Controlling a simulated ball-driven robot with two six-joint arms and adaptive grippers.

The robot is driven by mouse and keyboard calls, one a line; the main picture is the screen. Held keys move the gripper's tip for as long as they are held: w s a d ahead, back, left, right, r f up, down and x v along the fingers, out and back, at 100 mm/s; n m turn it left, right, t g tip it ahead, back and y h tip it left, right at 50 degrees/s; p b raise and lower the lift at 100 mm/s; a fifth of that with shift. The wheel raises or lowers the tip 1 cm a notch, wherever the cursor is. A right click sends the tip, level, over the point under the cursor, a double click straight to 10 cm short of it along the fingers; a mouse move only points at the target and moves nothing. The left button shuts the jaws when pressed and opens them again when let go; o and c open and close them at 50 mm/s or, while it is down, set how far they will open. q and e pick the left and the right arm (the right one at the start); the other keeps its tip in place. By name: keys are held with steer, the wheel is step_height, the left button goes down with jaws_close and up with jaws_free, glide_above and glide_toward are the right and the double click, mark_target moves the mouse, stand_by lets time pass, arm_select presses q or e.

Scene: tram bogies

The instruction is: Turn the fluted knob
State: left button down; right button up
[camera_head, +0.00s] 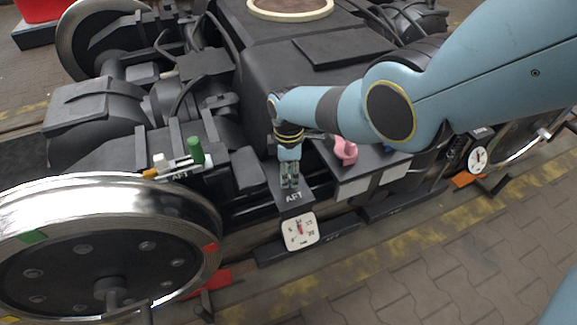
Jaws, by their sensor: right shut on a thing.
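My right gripper (289,182) reaches down from the right side over the dark plate marked AFT (293,197). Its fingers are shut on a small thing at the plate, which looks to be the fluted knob. The fingers hide most of it, so its flutes and its angle cannot be made out. A white square dial (300,231) with red and dark marks sits just below the plate. My left gripper is not in view.
A pink part (345,151) stands right of my gripper, partly behind my arm. A green cylinder (195,150) stands upright at left, near a large steel wheel (110,250). Another white dial (478,158) is at right. Paved floor (400,270) in front is clear.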

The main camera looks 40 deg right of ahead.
mark_target(289, 174)
steer(key=o, duration=1.1)
steer(key=shift+o, duration=0.2)
step_height(289, 174, up, 12)
steer(key=shift+f, duration=0.1)
stand_by(0.4)
